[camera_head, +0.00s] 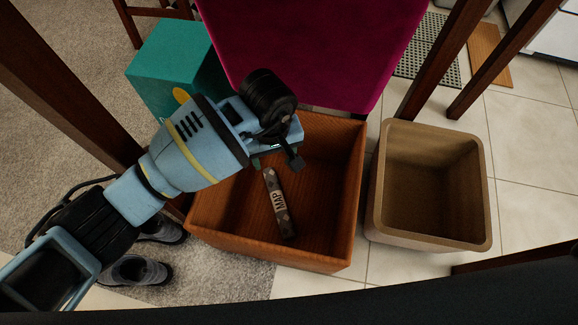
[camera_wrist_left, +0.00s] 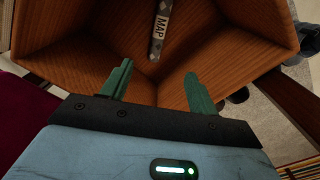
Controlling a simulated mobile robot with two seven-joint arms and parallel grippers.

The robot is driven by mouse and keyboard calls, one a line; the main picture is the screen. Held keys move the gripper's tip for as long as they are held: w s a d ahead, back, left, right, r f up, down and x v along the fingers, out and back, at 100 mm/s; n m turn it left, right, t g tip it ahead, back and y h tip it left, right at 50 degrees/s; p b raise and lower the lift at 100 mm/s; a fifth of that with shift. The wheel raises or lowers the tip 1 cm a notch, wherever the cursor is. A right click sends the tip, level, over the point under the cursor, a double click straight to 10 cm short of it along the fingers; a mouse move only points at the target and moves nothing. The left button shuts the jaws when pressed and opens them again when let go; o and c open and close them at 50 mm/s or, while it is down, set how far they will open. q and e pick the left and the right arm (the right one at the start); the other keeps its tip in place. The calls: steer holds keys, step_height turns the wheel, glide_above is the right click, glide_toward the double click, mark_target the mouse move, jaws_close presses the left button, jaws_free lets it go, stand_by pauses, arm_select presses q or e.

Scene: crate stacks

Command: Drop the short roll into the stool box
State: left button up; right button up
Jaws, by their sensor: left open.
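The short roll (camera_head: 277,202), dark with a pale label reading "MAP", is inside the open orange-brown wooden box (camera_head: 270,249); I cannot tell whether it lies flat or leans. It also shows at the top of the left wrist view (camera_wrist_left: 158,30), within the box walls (camera_wrist_left: 235,50). My left gripper (camera_head: 284,160) is over the box's far part. Its green fingers (camera_wrist_left: 159,80) are spread apart with nothing between them, and the roll is clear of them. My right gripper is not in view. Which box is the stool box is not marked.
An empty tan box (camera_head: 430,238) stands to the right on pale tiles. A teal box (camera_head: 170,65) is at the back left. A magenta seat (camera_head: 310,45) is behind the wooden box, with dark wooden legs (camera_head: 440,60) around. Shoes (camera_head: 135,270) stand at the left.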

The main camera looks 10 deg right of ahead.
arm_select(q)
step_height(320, 180, up, 7)
steer(key=p, duration=0.2)
steer(key=shift+p, duration=0.3)
steer(key=shift+r, duration=0.15)
stand_by(0.4)
